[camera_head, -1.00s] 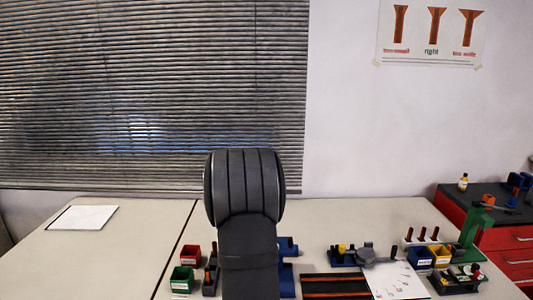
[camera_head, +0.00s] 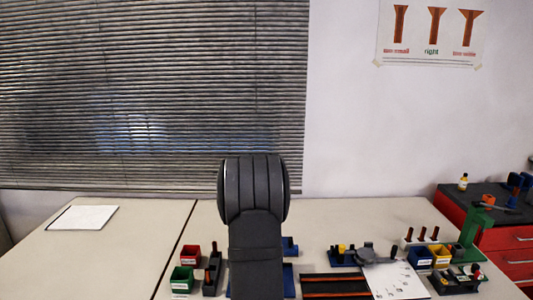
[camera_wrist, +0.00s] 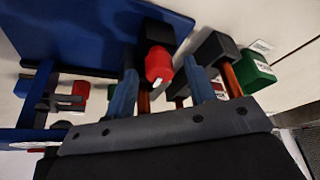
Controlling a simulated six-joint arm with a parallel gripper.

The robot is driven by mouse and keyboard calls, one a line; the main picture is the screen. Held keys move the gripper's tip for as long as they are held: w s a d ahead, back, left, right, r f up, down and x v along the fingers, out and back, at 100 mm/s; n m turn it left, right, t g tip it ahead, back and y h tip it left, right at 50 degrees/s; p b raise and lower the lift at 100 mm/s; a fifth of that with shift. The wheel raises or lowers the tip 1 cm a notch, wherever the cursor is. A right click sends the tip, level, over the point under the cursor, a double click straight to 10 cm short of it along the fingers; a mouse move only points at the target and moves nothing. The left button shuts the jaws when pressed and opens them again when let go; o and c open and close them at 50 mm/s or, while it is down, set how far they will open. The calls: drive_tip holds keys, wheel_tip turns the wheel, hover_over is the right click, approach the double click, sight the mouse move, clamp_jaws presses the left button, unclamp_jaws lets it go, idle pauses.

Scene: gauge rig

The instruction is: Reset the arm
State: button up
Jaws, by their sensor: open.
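My arm stands upright in the head view and hides my gripper there. In the wrist view my gripper (camera_wrist: 161,68) shows two blue-grey fingers set apart on a grey bar, open. A red knob on a black post (camera_wrist: 158,65) appears between the fingers in the picture; I see no grip on it, and its distance is unclear. A large blue fixture (camera_wrist: 85,30) fills the upper left of that view, and it shows partly behind my arm in the head view (camera_head: 289,280).
A red bin (camera_head: 190,254) and a green bin (camera_head: 182,278) stand left of my arm, beside a dark block (camera_head: 212,277). The left table is mostly clear.

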drive_tip(key=shift+n+y, duration=0.3)
drive_tip(key=shift+n, duration=0.3)
drive_tip(key=o, duration=0.9)
drive_tip(key=shift+o, duration=1)
drive_tip(key=shift+s+d+f, duration=0.2)
drive_tip(key=shift+d+f, duration=0.1)
drive_tip(key=shift+d, duration=0.2)
drive_tip(key=s+d+m+t+h, duration=0.1)
drive_tip(key=s+m+t, duration=0.1)
drive_tip(key=s+d+m+t+h, duration=0.1)
drive_tip(key=d+m+t+h, duration=0.1)
drive_tip(key=shift+s+f, duration=0.2)
drive_tip(key=shift+s, duration=0.2)
drive_tip(key=s+a+r+m+t+y, duration=0.2)
drive_tip(key=s+r+m+t, duration=0.1)
drive_tip(key=s+r+t, duration=0.3)
drive_tip(key=shift+g, duration=0.3)
drive_tip(key=x, duration=0.9)
drive_tip(key=shift+d+f, duration=0.1)
drive_tip(key=shift+f, duration=0.15)
drive_tip(key=shift+s, duration=0.1)
